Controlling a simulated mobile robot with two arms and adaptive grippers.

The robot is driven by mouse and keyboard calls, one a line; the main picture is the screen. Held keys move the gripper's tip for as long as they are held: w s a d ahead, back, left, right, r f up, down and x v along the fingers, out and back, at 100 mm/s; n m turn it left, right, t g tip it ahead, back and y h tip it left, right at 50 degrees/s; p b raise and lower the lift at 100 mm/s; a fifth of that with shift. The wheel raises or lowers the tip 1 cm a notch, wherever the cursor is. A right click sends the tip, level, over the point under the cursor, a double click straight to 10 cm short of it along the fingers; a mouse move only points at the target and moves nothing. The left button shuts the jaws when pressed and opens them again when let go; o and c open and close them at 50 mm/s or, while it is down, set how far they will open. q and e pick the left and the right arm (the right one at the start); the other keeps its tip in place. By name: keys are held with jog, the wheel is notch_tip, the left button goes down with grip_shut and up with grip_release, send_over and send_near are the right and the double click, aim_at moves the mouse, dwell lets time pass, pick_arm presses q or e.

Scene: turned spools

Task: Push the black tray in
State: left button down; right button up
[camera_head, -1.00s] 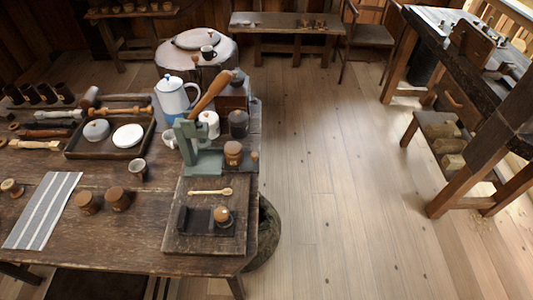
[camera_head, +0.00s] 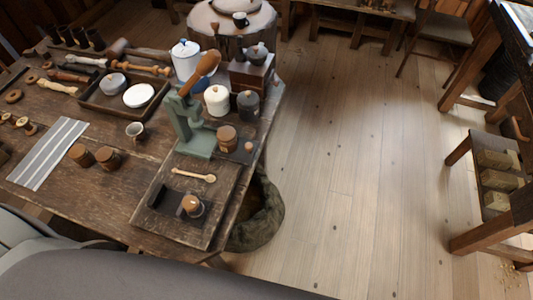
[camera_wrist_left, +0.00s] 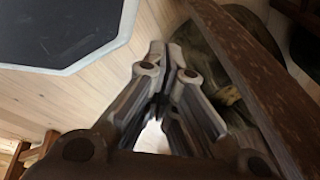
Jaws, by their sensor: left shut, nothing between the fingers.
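A small black tray (camera_head: 168,203) lies on a wooden board (camera_head: 214,205) near the table's front right corner. A small round wooden-topped piece (camera_head: 192,204) sits at its right end. My left gripper (camera_wrist_left: 167,58) shows only in the left wrist view. Its fingers are together with nothing between them. It is beside a dark wooden edge, and the black tray cannot be made out in that view. My right gripper is in neither view.
A green lever press (camera_head: 190,135) stands behind the black tray, with a wooden spoon (camera_head: 194,175) between them. A dark sack-like container (camera_head: 257,215) stands on the floor beside the table. Open floor (camera_head: 340,170) lies to the right.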

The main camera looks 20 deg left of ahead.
pick_arm(q)
jog(key=w+d+r+m+t+y+b, duration=0.1)
jog(key=w+d+r+m+t+b, duration=0.55)
jog(key=w+r, duration=0.85)
jog(key=w+d+r+t+y, duration=0.2)
jog(key=w+r+t, duration=0.15)
jog(key=r, duration=0.85)
jog(key=w+d+r+t+y, duration=0.1)
jog(key=w+r+t, duration=0.25)
jog(key=r, duration=0.75)
jog(key=a+p+x, duration=0.1)
jog(key=p+x, duration=0.1)
jog(key=x, duration=0.4)
jog(key=a+p+x, duration=0.2)
jog(key=p+x, duration=0.1)
jog(key=x, duration=0.3)
jog(key=shift+f, duration=0.3)
jog(key=shift+a+n, duration=0.1)
jog(key=shift+n, duration=0.15)
